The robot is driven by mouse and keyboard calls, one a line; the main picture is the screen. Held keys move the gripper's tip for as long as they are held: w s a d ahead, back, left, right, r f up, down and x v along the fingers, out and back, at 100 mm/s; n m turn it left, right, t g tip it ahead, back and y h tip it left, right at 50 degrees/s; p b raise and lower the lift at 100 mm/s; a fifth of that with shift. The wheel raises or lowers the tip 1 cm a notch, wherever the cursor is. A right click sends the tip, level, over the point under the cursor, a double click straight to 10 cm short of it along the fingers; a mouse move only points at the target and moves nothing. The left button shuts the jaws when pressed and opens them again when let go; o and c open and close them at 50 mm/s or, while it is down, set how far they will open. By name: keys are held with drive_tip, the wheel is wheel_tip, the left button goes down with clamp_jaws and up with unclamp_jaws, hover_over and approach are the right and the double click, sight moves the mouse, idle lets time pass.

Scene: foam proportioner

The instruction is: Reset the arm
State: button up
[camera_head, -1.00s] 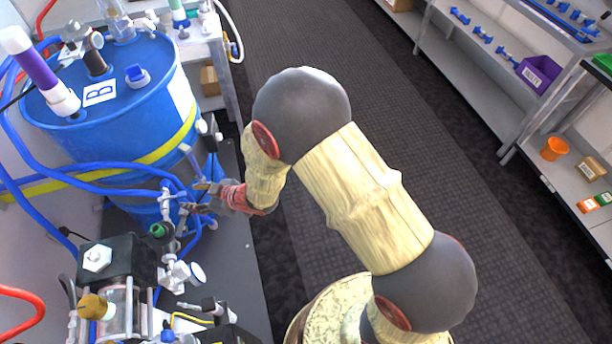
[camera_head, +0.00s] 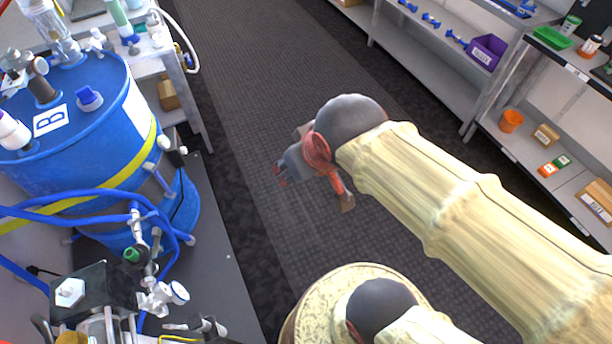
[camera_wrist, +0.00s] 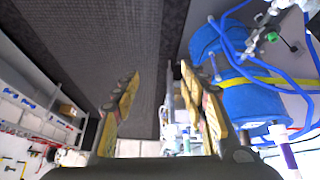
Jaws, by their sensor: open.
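My gripper (camera_wrist: 160,100) shows in the wrist view with its two yellowish fingers spread apart and nothing between them. In the head view my arm is folded over the walkway, with its red and grey wrist end (camera_head: 312,160) above the grey floor, clear of the equipment. The fingertips are hard to make out in the head view. The blue drum (camera_head: 110,150) marked B stands on the left, well apart from my arm. It also shows at the right of the wrist view (camera_wrist: 255,103).
Valves and blue hoses (camera_head: 150,250) crowd the front of the drum. A metal shelf (camera_head: 440,75) with a purple bin (camera_head: 487,52) and an orange cup (camera_head: 511,121) lines the right side. The carpeted aisle (camera_head: 250,60) between them is free.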

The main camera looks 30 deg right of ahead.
drive_tip(key=s, duration=0.3)
drive_tip(key=shift+s+r+g, duration=0.1)
drive_tip(key=shift+s+g, duration=0.1)
drive_tip(key=shift+g, duration=0.1)
drive_tip(key=shift+c, duration=0.7)
